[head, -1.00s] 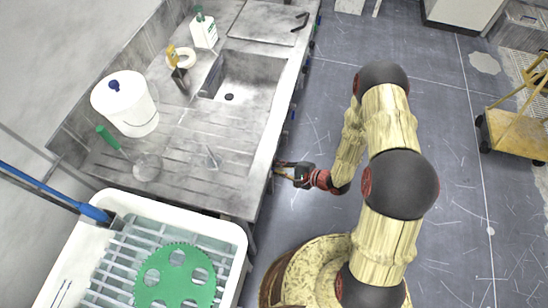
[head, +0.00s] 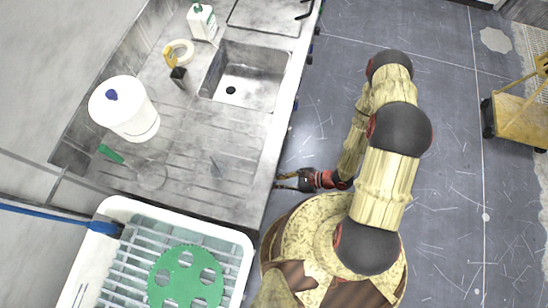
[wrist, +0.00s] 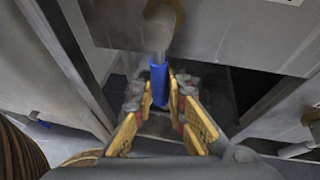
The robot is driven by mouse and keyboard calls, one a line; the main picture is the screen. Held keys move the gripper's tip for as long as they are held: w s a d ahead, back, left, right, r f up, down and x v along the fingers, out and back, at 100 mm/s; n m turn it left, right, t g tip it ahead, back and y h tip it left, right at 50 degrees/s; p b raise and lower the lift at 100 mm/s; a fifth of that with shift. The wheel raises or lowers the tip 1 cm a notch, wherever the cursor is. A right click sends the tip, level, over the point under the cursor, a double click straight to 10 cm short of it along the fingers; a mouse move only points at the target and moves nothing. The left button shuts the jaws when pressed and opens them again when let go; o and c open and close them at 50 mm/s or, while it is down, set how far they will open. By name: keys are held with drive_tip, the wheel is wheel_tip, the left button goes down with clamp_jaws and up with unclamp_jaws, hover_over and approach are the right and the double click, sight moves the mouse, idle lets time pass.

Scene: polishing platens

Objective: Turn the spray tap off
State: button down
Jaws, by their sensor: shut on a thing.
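The spray tap's blue lever (wrist: 159,84) hangs from a grey tap body (wrist: 162,32) on the bench front in the wrist view. My gripper (wrist: 160,98) has its yellow-padded fingers on both sides of the lever and is shut on it. In the head view my gripper (head: 288,181) is low beside the bench's right edge. The tap there is hidden under the bench edge, so its turn cannot be told from that view.
The grey bench (head: 190,190) has a sink (head: 250,75), a white tub (head: 125,110), a bottle (head: 202,22) and a tape roll (head: 180,52). A white tray (head: 235,243) with a green disc (head: 187,278) stands in front. A yellow trolley (head: 525,110) is at right; floor between is clear.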

drive_tip(key=shift+s+m, duration=0.2)
drive_tip(key=shift+m, duration=0.1)
idle(0.4)
drive_tip(key=c, duration=1.8)
unclamp_jaws()
drive_tip(key=v, duration=1.2)
drive_tip(key=shift+w+f, duration=0.1)
drive_tip(key=shift+f, duration=0.05)
